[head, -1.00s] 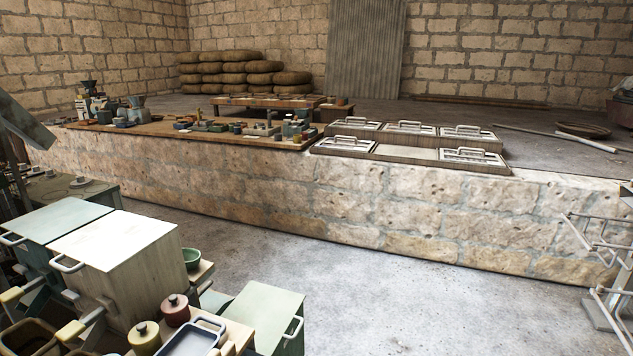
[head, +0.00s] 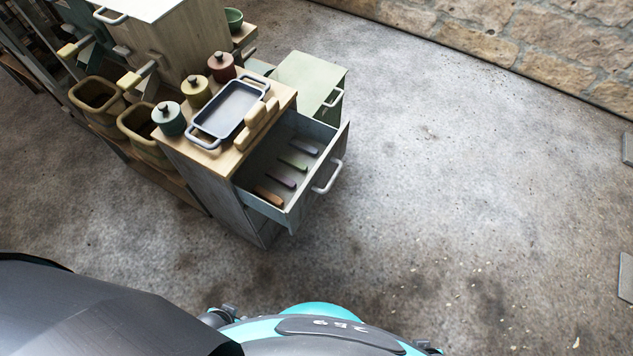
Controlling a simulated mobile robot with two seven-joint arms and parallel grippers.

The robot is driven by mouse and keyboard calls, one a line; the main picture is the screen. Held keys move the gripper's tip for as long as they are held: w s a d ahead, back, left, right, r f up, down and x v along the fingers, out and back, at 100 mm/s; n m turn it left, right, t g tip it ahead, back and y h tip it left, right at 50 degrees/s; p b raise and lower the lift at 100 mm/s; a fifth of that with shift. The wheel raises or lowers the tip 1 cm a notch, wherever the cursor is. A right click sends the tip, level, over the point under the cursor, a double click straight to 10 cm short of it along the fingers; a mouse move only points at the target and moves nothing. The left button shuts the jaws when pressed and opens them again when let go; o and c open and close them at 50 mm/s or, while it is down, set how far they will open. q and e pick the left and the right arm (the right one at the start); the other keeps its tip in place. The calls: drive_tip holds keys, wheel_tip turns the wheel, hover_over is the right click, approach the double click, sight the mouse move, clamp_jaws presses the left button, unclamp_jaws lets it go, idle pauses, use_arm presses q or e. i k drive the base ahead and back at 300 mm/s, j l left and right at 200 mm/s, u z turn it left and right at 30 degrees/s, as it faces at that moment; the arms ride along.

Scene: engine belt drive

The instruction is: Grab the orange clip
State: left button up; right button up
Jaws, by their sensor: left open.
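The orange clip (head: 268,196) lies in the open drawer (head: 318,196) of a small grey-blue cabinet, at the drawer's near left end. It is a short orange-brown bar, the nearest of several clips lying in a row. My left gripper (head: 105,312) shows only as a large dark grey shape at the lower left, close to the camera. It is open and well apart from the drawer; its fingertips cannot be made out. My right gripper is not in view.
Purple (head: 281,178) and green (head: 293,162) clips lie beside the orange one. The cabinet top holds a blue tray (head: 228,112) and lidded pots (head: 169,119). A pale green cabinet (head: 306,75) stands behind the drawer.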

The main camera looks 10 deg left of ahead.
sight(264, 194)
drive_tip(key=u, duration=0.85)
